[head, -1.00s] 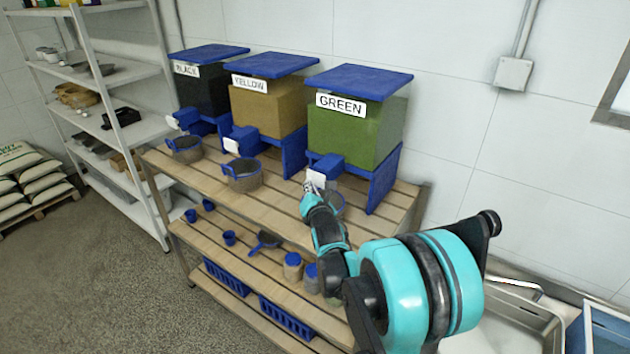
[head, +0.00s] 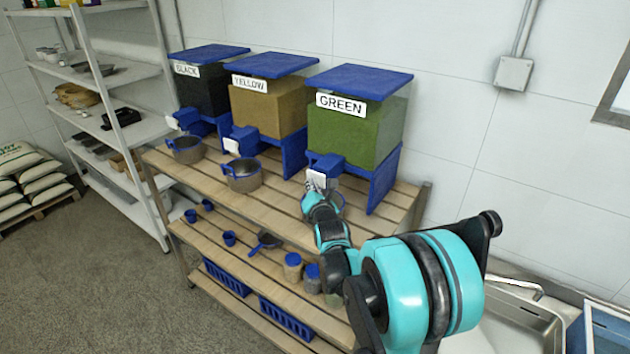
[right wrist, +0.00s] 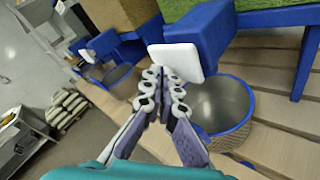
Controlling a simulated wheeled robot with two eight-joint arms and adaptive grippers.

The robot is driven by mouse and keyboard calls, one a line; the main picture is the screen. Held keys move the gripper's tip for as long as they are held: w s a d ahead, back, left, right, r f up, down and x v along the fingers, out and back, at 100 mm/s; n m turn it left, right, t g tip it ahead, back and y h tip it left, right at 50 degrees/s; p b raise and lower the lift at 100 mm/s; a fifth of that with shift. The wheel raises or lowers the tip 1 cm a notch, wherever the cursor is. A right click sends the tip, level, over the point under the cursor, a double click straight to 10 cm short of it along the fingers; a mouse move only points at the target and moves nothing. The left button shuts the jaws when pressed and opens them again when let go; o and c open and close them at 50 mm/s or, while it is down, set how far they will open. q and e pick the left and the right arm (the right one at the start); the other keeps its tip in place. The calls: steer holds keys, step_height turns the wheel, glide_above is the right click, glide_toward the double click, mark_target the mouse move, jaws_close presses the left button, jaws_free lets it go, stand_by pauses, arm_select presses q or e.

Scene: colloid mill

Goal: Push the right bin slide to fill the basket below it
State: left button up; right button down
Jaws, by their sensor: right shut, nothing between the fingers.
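The green bin (head: 350,135), with a blue lid and a GREEN label, is the rightmost of three bins on the wooden table. Its blue chute (right wrist: 205,38) ends in a white slide plate (right wrist: 176,62), which also shows in the head view (head: 316,178). My right gripper (right wrist: 163,74) is shut and empty, its fingertips at the lower part of the plate; I cannot tell whether they touch it. The blue-rimmed basket (right wrist: 216,106) stands below the chute and its visible inside looks empty. In the head view my gripper mostly hides this basket. My left gripper is out of view.
The yellow bin (head: 265,112) and black bin (head: 203,95) stand to the left, with baskets (head: 243,178) (head: 185,152) in front. The lower shelf holds cups, a scoop and jars (head: 293,266). A sink (head: 515,318) is at the lower right.

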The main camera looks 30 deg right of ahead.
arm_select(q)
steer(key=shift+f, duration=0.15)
arm_select(e)
steer(key=shift+w+d, duration=0.2)
steer(key=shift+d, duration=0.25)
steer(key=shift+w+d, duration=0.2)
steer(key=shift+d, duration=0.25)
stand_by(0.6)
steer(key=shift+a, duration=0.15)
steer(key=shift+s+a, duration=0.3)
steer(key=shift+a, duration=0.3)
steer(key=shift+s+a, duration=0.25)
steer(key=shift+a, duration=0.3)
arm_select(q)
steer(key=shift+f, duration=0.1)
arm_select(e)
steer(key=shift+s+a, duration=0.3)
steer(key=shift+a, duration=0.45)
steer(key=shift+s+a, duration=0.35)
steer(key=shift+a, duration=0.45)
steer(key=shift+s+a, duration=0.3)
steer(key=shift+a, duration=0.45)
